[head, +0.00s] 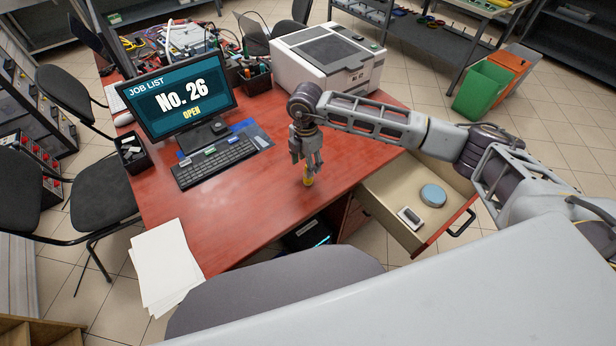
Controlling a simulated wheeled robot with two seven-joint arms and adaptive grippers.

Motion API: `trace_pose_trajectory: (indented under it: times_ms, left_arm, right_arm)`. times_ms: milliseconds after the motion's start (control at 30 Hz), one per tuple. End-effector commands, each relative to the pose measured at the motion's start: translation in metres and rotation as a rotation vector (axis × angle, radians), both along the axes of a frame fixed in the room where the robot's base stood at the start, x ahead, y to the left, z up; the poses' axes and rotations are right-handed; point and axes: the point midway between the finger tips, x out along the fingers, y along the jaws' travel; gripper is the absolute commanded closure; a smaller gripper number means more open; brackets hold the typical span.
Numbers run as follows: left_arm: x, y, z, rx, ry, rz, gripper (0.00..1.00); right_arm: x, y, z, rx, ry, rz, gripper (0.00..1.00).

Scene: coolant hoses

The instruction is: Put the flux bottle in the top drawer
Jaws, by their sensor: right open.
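My right gripper (312,165) reaches down over the red desk, to the right of the keyboard. It is open, with its fingers around or just above a small yellow bottle (308,181), which looks like the flux bottle. The bottle is upright on the desk and its upper part is hidden by the fingers; I cannot tell if they touch it. The top drawer (387,186) is pulled out at the desk's right side. A round blue-grey tin (433,195) and a small dark and white item (409,216) lie in it. My left gripper is not in view.
The desk (240,225) holds a monitor (180,95) showing "No. 26 OPEN", a keyboard (214,162) and a printer (327,57). Papers (165,265) overhang the front left edge. A chair back (275,290) stands in front. The desk's front middle is clear.

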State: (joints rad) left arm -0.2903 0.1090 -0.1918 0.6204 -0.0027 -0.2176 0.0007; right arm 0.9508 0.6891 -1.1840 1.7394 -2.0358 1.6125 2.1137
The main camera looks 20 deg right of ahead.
Motion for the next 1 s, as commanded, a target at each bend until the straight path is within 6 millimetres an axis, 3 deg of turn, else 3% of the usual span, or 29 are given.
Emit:
trace_pose_trajectory:
  times_ms: [267,733,1000]
  left_arm:
    - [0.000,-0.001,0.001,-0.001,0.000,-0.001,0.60]
    - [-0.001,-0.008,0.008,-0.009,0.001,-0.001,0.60]
    - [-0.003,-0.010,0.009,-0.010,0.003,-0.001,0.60]
  right_arm:
    - [0.000,0.000,-0.002,0.000,0.001,0.000,0.46]
    - [-0.004,-0.005,-0.045,0.001,0.001,0.001,0.46]
    - [-0.004,-0.005,-0.052,0.001,0.000,0.001,0.46]
